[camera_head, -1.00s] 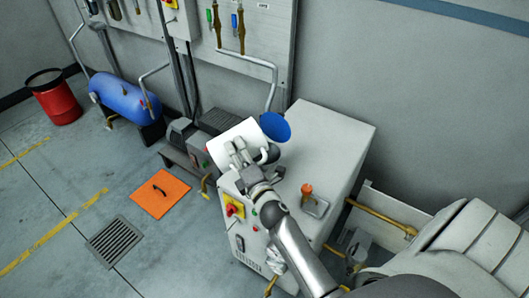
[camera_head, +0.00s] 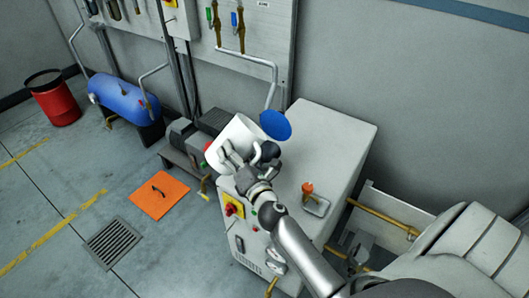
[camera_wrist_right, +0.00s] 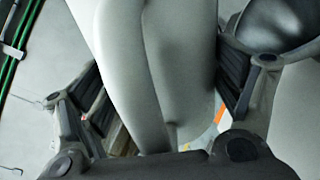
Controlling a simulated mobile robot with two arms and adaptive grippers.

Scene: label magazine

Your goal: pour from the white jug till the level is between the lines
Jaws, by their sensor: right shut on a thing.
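The white jug (camera_head: 226,139) is held in my right gripper (camera_head: 255,160), above the far left part of the white machine cabinet (camera_head: 335,140). It is tilted, and its mouth and contents cannot be made out. In the right wrist view my right gripper (camera_wrist_right: 165,95) is shut on the jug's pale handle (camera_wrist_right: 150,65), with a dark finger on each side. A blue round funnel-like piece (camera_head: 275,125) is just right of the jug. I cannot tell whether they touch. No level lines can be made out. My left gripper is not in view.
An orange cap (camera_head: 307,187) stands on the cabinet top. A motor unit (camera_head: 185,137) is on the floor behind left. A blue tank (camera_head: 125,97), red bin (camera_head: 55,100), orange floor plate (camera_head: 159,195) and floor grate (camera_head: 113,242) lie left. Pipes run along the wall.

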